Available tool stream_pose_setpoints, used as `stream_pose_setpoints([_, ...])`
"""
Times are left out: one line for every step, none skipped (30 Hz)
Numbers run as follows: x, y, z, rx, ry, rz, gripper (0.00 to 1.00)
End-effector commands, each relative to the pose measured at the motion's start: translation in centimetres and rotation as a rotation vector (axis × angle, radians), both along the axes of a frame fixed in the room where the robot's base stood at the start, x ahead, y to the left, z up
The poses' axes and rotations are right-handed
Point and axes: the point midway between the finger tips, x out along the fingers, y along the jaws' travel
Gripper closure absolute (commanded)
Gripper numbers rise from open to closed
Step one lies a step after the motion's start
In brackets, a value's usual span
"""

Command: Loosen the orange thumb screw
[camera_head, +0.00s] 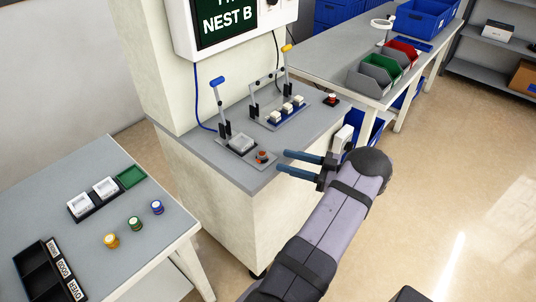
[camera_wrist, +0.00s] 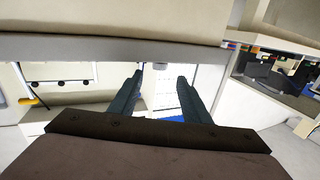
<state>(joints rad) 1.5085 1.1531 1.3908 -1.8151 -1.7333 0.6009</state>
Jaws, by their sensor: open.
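The orange thumb screw (camera_head: 262,156) sits near the front edge of the grey bench top (camera_head: 222,158), beside a fixture with a blue-handled clamp (camera_head: 217,82). My gripper (camera_head: 282,161) is open, with its two blue fingers pointing left towards the screw. In the head view the fingertips lie just right of the screw, and the screw does not appear between them. I cannot tell their height over the bench. In the wrist view (camera_wrist: 157,79) the fingers are spread with no object visible between them, and I cannot make out the screw there.
A second fixture (camera_head: 272,117) with a yellow-handled clamp holds several white parts behind. A red button (camera_head: 331,99) sits at the bench's right. A sign reading NEST B (camera_head: 228,22) hangs above. The left table (camera_head: 150,245) bears trays and coloured round pieces.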

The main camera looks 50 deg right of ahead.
Motion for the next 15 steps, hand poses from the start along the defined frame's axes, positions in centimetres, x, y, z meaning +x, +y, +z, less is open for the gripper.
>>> stream_pose_setpoints([0.0, 0.0, 0.0, -0.014, -0.004, 0.000, 0.57])
stream_pose_setpoints([0.0, 0.0, 0.0, -0.020, -0.006, 0.000, 0.57])
stream_pose_setpoints([0.0, 0.0, 0.0, -0.023, -0.008, 0.000, 0.57])
stream_pose_setpoints([0.0, 0.0, 0.0, -0.024, -0.009, 0.000, 0.57])
stream_pose_setpoints([0.1, 0.0, 0.0, -0.024, -0.009, 0.000, 0.57])
stream_pose_setpoints([0.2, 0.0, 0.1, -0.024, -0.009, 0.001, 0.57])
stream_pose_setpoints([0.3, 0.1, 0.1, -0.023, -0.009, 0.001, 0.57])
stream_pose_setpoints([0.4, 0.1, 0.1, -0.023, -0.009, 0.001, 0.57])
stream_pose_setpoints([0.7, 0.2, 0.1, -0.022, -0.008, 0.002, 0.57])
stream_pose_setpoints([0.9, 0.3, 0.1, -0.022, -0.008, 0.002, 0.57])
stream_pose_setpoints([1.2, 0.4, 0.2, -0.022, -0.008, 0.002, 0.57])
stream_pose_setpoints([1.5, 0.6, 0.2, -0.022, -0.008, 0.003, 0.57])
stream_pose_setpoints([1.9, 0.7, 0.2, -0.022, -0.008, 0.003, 0.57])
stream_pose_setpoints([2.2, 0.9, 0.2, -0.022, -0.009, 0.004, 0.57])
stream_pose_setpoints([2.7, 1.0, 0.2, -0.022, -0.009, 0.003, 0.57])
